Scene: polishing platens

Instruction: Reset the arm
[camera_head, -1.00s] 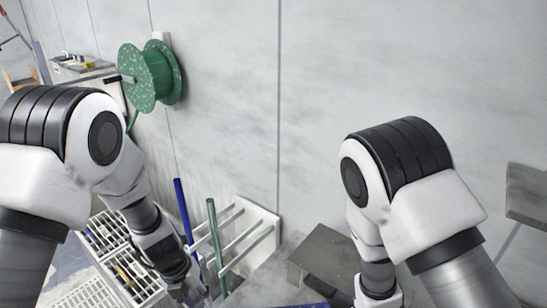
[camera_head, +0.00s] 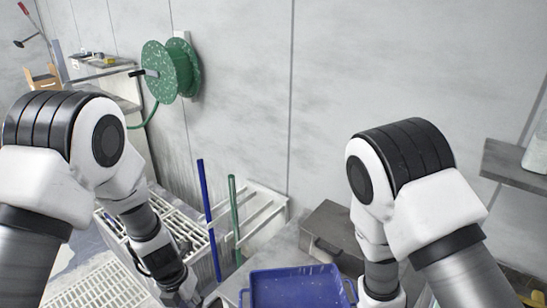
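My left arm comes in from the left and bends down, with its dark wrist in front of the white rack. My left gripper (camera_head: 192,298) shows only in part at the bottom edge, and its fingers cannot be made out. My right arm bends down on the right side, and its gripper is below the frame. Neither arm is seen touching anything in view.
A blue tray (camera_head: 297,287) lies between my arms at the bottom. Blue (camera_head: 208,215) and green (camera_head: 233,220) poles stand by a white rack (camera_head: 262,215). A dark grey box (camera_head: 330,233) sits behind the tray. A green hose reel (camera_head: 172,70) hangs on the wall.

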